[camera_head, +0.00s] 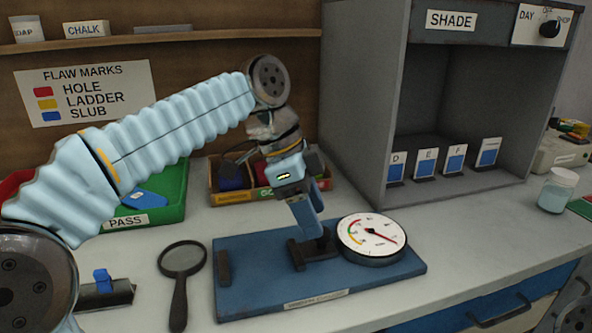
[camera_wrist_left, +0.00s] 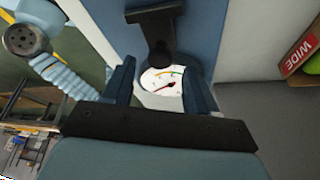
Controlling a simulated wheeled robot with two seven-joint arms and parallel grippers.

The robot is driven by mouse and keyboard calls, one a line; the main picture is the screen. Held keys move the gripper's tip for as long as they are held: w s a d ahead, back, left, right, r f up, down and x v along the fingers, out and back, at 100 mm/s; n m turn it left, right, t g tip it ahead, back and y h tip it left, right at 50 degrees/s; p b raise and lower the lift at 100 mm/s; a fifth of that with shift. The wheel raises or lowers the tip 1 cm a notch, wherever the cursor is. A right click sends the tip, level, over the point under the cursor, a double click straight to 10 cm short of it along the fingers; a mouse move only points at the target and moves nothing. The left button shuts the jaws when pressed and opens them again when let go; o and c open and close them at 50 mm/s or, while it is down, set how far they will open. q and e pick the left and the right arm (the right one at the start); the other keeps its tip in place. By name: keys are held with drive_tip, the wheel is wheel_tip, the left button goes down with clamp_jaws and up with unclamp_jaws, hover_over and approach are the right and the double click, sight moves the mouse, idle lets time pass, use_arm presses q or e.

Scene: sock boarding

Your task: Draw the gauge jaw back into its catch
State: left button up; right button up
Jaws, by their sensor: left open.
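The gauge is a blue baseplate (camera_head: 255,297) on the bench with a round white dial (camera_head: 371,237) at its right end. The dial's red needle points to the lower right. A dark upright jaw (camera_head: 224,268) stands at the left end. A second dark jaw (camera_head: 298,256) stands just left of the dial. My left gripper (camera_head: 318,232) is open and points down at this second jaw, close to it; contact is unclear. In the left wrist view its two fingers (camera_wrist_left: 160,86) frame the dial, with a black T-shaped part beyond them. I cannot make out the catch. My right gripper is out of view.
A magnifying glass (camera_head: 181,262) lies left of the baseplate. A green PASS tray (camera_head: 165,212) and a box of coloured items (camera_head: 233,196) stand behind. The grey SHADE cabinet (camera_head: 362,120) stands back right, with a jar (camera_head: 557,190) beside it. Bench right of the dial is clear.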

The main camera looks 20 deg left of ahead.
use_arm(q)
drive_tip(key=p+v, duration=0.1)
drive_tip(key=v, duration=0.9)
drive_tip(key=shift+r, duration=0.4)
drive_tip(key=shift+a, duration=0.15)
